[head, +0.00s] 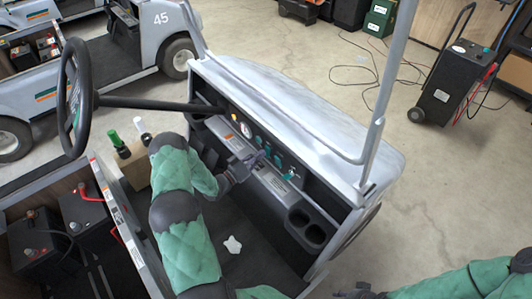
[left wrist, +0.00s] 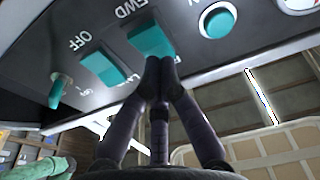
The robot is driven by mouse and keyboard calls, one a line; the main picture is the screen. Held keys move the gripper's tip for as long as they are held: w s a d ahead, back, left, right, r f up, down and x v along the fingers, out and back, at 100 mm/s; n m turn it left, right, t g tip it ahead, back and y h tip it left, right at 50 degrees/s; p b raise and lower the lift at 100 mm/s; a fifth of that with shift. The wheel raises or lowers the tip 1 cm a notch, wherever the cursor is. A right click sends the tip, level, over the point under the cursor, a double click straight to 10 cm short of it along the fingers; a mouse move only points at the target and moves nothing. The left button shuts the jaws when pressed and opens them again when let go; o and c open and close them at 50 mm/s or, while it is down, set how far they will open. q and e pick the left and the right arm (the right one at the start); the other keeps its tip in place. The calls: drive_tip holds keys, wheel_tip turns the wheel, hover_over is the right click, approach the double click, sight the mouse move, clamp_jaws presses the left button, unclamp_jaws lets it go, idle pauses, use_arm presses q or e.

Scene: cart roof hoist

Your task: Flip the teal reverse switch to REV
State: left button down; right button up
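The teal reverse switch (left wrist: 150,38) is a rocker on the cart's dark dash, with FWD printed beside it in the left wrist view. It also shows small in the head view (head: 267,151). My left gripper (left wrist: 161,66) has its fingertips together at the lower edge of this rocker, touching or nearly touching it; contact cannot be told for sure. Nothing shows between the fingers. The REV label is not readable; the gripper covers part of the switch. My right gripper (head: 358,292) is at the bottom edge of the head view, mostly cut off, away from the dash.
A teal rocker marked OFF (left wrist: 103,68) and a teal toggle (left wrist: 57,90) sit to one side. A round teal button (left wrist: 217,20) sits on the other. The steering wheel (head: 75,97) and roof post (head: 385,90) flank the dash; cup holders (head: 306,228) lie below right.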

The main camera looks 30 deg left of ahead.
use_arm(q)
drive_tip(key=shift+v, duration=2.95)
use_arm(e)
drive_tip(key=shift+f, duration=0.3)
